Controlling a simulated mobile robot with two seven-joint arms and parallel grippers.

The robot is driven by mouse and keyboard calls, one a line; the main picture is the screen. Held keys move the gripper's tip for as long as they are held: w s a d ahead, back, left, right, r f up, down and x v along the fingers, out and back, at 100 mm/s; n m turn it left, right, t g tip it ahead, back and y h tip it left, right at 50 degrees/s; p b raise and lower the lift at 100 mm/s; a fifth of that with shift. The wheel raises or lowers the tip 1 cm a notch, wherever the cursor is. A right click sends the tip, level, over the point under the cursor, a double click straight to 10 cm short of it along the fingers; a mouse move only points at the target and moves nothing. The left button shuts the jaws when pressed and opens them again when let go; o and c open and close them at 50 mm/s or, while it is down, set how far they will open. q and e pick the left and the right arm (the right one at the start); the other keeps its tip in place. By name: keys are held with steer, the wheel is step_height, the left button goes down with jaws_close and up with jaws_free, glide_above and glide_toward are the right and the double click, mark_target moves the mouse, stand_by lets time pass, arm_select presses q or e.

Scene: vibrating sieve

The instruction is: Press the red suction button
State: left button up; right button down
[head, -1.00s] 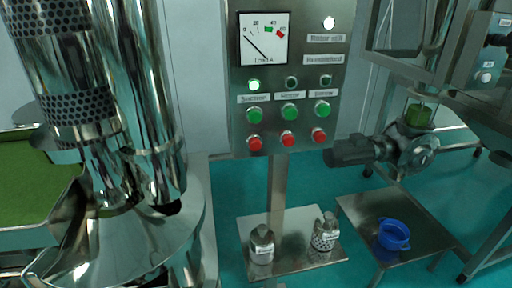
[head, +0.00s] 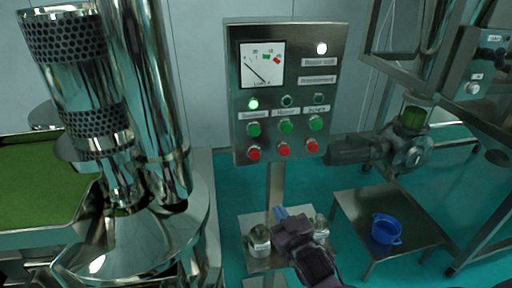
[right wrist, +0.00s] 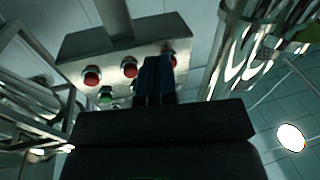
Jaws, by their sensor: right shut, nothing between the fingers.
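The grey control panel (head: 288,55) carries a row of three red buttons below three green ones. The labels are blurred; the left column's label seems to read suction, so its red button (head: 254,153) is the bottom-left one. In the right wrist view, which looks upside down, that red button (right wrist: 171,58) shows just beside the fingertips, partly hidden. My right gripper (head: 280,213) is shut and empty, with blue fingertips, below the panel in the head view. Its fingers (right wrist: 155,68) point towards the panel in the wrist view. My left gripper is not in view.
Chrome sieve machinery (head: 145,90) stands left of the panel. A metal table (head: 350,205) with a blue pot (head: 386,229) is at the lower right. A metal container (head: 259,241) sits on the stand's base plate. A motor unit (head: 365,150) is right of the panel.

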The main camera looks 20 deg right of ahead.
mark_target(254, 155)
arm_select(q)
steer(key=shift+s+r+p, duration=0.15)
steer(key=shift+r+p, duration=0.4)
steer(key=shift+p, duration=0.2)
arm_select(e)
steer(key=a+r+n+t+y, duration=0.2)
steer(key=r+t+y, duration=0.3)
steer(key=r+y, duration=0.3)
step_height(254, 155, up, 3)
steer(key=shift+s+a+f+n+t, duration=0.1)
steer(key=shift+s+a+n+t, duration=0.25)
steer(key=shift+a, duration=0.55)
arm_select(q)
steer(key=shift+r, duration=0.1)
arm_select(e)
steer(key=shift+w, duration=0.2)
arm_select(q)
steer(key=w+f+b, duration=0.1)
steer(key=b, duration=0.2)
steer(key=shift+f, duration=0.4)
arm_select(e)
steer(key=w+d, duration=0.2)
steer(key=w, duration=0.6)
steer(key=shift+w, duration=0.2)
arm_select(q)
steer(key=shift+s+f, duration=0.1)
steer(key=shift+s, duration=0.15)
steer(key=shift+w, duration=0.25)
